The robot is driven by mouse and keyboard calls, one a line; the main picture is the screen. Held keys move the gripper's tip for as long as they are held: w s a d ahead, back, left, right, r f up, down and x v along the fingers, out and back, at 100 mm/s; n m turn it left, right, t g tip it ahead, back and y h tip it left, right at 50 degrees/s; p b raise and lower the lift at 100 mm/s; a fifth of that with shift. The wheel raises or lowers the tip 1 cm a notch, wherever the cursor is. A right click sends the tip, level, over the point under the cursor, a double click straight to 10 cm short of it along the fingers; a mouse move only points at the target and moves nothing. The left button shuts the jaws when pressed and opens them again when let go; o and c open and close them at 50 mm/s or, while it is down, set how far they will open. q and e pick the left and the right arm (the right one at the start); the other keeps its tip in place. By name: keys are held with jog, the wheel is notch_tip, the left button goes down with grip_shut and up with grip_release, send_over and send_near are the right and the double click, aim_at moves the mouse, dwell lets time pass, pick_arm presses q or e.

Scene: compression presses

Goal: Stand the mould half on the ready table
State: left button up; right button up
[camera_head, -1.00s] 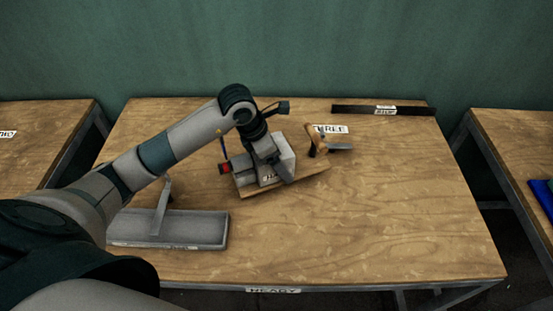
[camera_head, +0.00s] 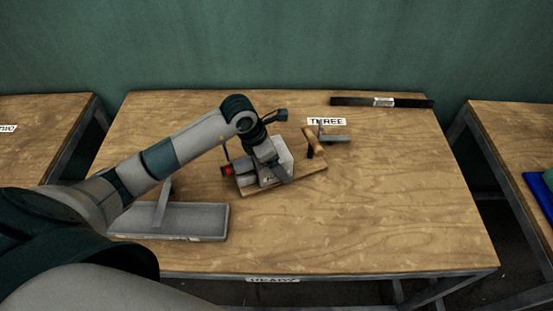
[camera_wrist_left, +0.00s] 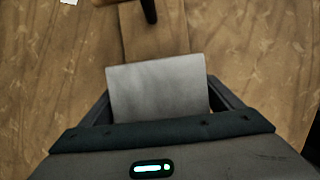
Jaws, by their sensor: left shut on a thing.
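My left gripper (camera_head: 272,178) is shut on a grey block (camera_wrist_left: 157,88), taken to be the mould half. In the left wrist view the block's flat grey face fills the space between the fingers. In the head view the gripper and block are over a wooden board (camera_head: 302,180) near the middle of the ready table (camera_head: 390,210). The gripper hides much of the block, and whether it touches the board cannot be told. A READY label (camera_head: 272,280) is on the table's front edge. My right gripper is not in view.
A wooden handle (camera_head: 314,141) stands at the board's far end, with a small grey piece (camera_head: 337,138) behind it. A grey tray (camera_head: 190,222) is at left. A black bar (camera_head: 355,101) lies at the back. The table's right side is clear.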

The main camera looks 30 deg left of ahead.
pick_arm(q)
jog(key=o, duration=1.8)
jog(key=shift+o, duration=0.2)
jog(key=shift+r, duration=0.1)
jog(key=b+v, duration=0.3)
jog(key=v, duration=0.7)
jog(key=shift+s+a+r, duration=0.1)
jog(key=shift+s+r, duration=0.1)
jog(key=shift+r, duration=0.1)
jog(key=shift+s+a+r, duration=0.15)
jog(key=shift+s+r, duration=0.05)
jog(key=shift+r, duration=0.4)
